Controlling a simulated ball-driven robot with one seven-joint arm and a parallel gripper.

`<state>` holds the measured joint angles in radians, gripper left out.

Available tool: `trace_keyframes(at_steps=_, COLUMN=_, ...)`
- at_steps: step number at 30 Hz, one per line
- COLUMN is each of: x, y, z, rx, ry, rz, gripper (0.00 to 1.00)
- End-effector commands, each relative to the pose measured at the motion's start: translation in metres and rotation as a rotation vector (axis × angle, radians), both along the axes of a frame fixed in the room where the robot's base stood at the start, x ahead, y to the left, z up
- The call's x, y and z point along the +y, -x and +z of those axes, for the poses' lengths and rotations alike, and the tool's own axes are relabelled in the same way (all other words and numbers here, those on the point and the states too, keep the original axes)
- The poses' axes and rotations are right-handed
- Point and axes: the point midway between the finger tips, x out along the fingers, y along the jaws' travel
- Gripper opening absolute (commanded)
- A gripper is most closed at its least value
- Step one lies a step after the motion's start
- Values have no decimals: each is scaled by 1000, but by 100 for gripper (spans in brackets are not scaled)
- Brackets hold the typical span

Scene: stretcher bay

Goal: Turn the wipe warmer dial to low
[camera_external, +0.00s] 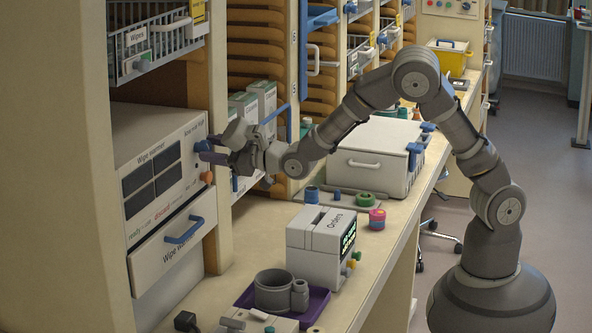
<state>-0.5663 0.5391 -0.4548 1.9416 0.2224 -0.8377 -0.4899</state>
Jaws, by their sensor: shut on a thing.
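The wipe warmer (150,215) is a pale box on the left, with dark panels on its front and a label with its name. Its blue dial (202,146) sits at the upper right of the front, under a small "low mild high" marking. My gripper (211,152) reaches it from the right and is shut on the dial. The fingers hide part of the dial, so I cannot tell which setting it points to. An orange knob (207,177) sits just below my gripper on the same front.
A drawer with a blue handle (184,230) is under the warmer's panels. On the counter stand an Orders box (312,240), a purple tray (318,297) with a grey mug, and a pale lidded case (345,182). A wire basket (150,55) hangs above the warmer.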

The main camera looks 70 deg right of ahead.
Motion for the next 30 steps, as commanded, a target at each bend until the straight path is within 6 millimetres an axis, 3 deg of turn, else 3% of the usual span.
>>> trace_keyframes(at_steps=10, x=1, y=0, z=0, rx=-2, ry=130, rz=1, gripper=11)
trace_keyframes(at_steps=25, x=1, y=0, z=1, rx=-2, ry=147, rz=1, gripper=11)
trace_keyframes(at_steps=26, x=1, y=0, z=1, rx=-2, ry=147, rz=1, gripper=48)
trace_keyframes(at_steps=28, x=1, y=0, z=1, rx=-2, ry=147, rz=1, gripper=64)
trace_keyframes(at_steps=30, x=1, y=0, z=0, rx=-2, ry=147, rz=1, gripper=66)
